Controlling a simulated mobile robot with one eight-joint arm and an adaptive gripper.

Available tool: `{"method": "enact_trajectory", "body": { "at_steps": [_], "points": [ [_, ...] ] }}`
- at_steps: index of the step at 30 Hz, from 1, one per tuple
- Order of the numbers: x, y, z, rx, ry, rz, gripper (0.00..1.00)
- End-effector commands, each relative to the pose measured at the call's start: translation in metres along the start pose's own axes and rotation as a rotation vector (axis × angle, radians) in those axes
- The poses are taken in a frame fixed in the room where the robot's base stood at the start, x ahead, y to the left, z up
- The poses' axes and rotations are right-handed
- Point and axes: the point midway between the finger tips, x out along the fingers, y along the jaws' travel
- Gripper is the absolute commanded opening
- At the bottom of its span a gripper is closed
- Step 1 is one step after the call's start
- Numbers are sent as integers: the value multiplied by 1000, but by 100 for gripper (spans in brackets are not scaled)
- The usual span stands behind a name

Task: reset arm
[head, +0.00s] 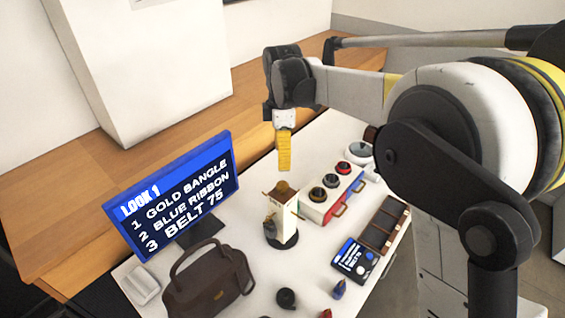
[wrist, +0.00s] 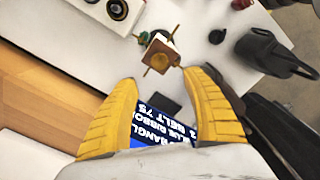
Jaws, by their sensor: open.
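My gripper (head: 284,150) hangs from my arm above the white table, pointing down, with its yellow fingers seen edge-on in the head view. In the wrist view my gripper (wrist: 165,112) shows two yellow fingers spread wide apart with nothing between them. Below and beyond the fingertips stands a small tower-like stand (head: 283,212) with a gold top, on a dark round base. It also shows in the wrist view (wrist: 160,55), apart from the fingers.
A brown handbag (head: 208,285), a red-and-white box with dark knobs (head: 330,195), a compartment tray (head: 383,228) and a small sign (head: 354,258) occupy the white table. Space above the table looks open.

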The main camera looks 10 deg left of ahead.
Motion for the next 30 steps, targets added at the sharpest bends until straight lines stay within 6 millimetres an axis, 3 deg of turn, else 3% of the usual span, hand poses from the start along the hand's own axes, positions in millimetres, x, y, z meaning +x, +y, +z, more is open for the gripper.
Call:
{"method": "enact_trajectory", "body": {
  "at_steps": [12,17,23,30],
  "points": [
    [0,0,0,2,0,1,57],
    [-10,-10,18,85,6,27,57],
    [-37,-53,73,386,40,125,57],
    [-51,-124,135,795,110,257,57]
  ]
}}
